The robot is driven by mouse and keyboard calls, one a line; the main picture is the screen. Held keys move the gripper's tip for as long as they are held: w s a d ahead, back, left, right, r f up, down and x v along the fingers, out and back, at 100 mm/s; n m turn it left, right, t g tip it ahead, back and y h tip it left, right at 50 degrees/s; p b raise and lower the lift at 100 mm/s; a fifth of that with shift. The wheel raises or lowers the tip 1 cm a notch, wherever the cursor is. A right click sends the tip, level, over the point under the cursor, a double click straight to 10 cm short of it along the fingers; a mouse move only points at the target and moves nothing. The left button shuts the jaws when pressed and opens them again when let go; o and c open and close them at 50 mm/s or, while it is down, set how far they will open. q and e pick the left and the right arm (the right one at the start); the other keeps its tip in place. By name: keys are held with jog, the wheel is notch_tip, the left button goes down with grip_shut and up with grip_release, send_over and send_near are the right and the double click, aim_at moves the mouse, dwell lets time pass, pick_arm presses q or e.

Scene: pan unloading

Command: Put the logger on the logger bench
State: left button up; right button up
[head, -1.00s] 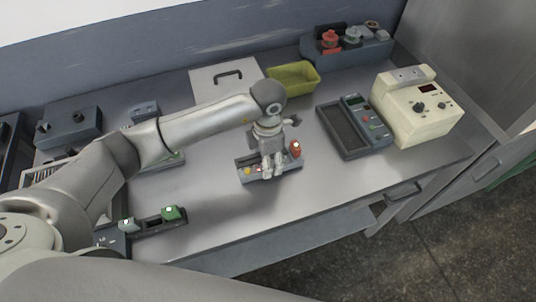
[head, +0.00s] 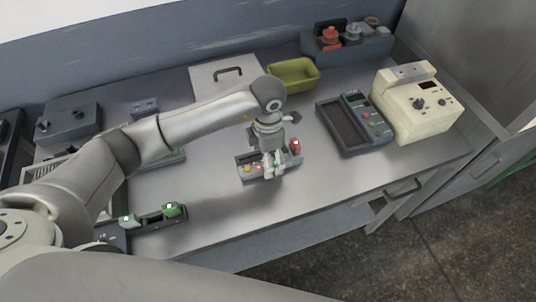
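My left gripper (head: 273,163) reaches down over the middle of a dark grey holder (head: 243,172) near the middle of the table. Its fingers hide that part of the holder, and whether they are open or shut on something is too small to tell. A red piece (head: 296,146) stands at the holder's right end, and small yellow and red parts show left of the fingers. A second dark holder (head: 150,220) at the front left carries a green piece (head: 174,210). I cannot tell which thing is the logger or which is its bench. My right gripper is not in view.
A dark tray device (head: 342,125) and a cream instrument (head: 418,105) stand at right. A blue-grey rack (head: 350,52) is at the back right. The metal tabletop (head: 225,215) in front is clear.

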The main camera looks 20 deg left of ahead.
pick_arm(q)
notch_tip(320, 180, up, 12)
jog(key=b, duration=0.3)
jog(key=shift+b, duration=0.3)
